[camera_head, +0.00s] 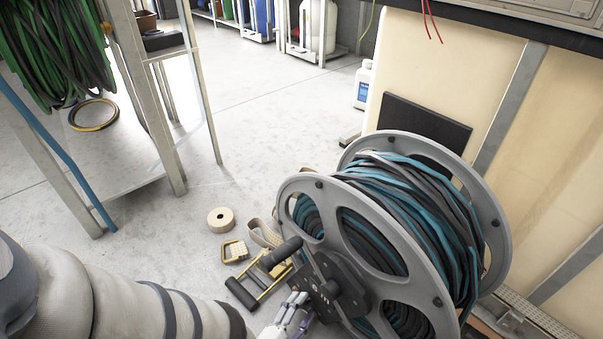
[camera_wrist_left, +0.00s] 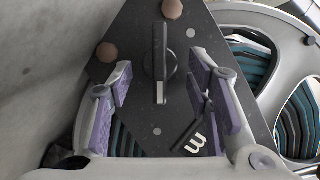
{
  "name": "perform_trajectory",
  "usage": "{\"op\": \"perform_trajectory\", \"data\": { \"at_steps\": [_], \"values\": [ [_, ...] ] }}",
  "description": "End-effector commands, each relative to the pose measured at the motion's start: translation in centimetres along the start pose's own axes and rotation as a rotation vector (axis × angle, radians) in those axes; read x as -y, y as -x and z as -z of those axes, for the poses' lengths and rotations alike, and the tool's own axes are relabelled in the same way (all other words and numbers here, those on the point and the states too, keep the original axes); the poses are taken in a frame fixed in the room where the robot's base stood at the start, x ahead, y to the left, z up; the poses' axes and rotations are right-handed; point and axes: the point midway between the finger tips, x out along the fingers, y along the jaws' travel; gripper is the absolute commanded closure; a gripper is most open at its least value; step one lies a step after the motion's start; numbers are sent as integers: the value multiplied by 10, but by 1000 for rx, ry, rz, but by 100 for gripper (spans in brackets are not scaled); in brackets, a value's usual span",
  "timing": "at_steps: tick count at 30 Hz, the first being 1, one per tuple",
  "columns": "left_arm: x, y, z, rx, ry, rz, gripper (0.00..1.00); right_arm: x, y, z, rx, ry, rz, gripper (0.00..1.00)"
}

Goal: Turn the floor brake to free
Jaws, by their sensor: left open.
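A large grey reel (camera_head: 293,195) wound with blue and black hose (camera_head: 435,215) stands at the lower right in the head view. A dark plate (camera_head: 335,268) is on its near face, and also fills the middle of the left wrist view (camera_wrist_left: 130,40). On it sits a round knob with a raised upright bar (camera_wrist_left: 160,62), possibly the floor brake; I see no wording that confirms this. My left gripper (camera_head: 303,302) is open at the plate. In the wrist view its purple-padded fingers (camera_wrist_left: 163,88) are on both sides of the knob, apart from it. My right gripper is out of view.
A black-gripped crank handle (camera_head: 282,251) sticks out left of the plate. A tape roll (camera_head: 221,220), a yellow buckle (camera_head: 235,251) and a strap (camera_head: 262,233) lie on the floor. A metal rack (camera_head: 170,160) stands left; a pale panelled bench (camera_head: 450,70) is behind.

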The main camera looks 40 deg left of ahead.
Motion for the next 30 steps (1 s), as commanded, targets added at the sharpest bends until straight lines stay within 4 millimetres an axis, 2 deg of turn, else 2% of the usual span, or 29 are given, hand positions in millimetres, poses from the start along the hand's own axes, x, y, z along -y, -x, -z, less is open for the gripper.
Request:
{"op": "perform_trajectory", "data": {
  "at_steps": [2,8,9,20,30],
  "values": [
    [0,0,0,0,0,0,55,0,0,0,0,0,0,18],
    [0,0,0,0,0,0,98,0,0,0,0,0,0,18],
    [0,0,0,0,0,0,100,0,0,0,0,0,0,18],
    [2,0,0,0,49,-20,100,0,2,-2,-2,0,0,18],
    [7,0,0,1,288,-121,100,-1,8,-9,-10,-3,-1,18]
  ]
}}
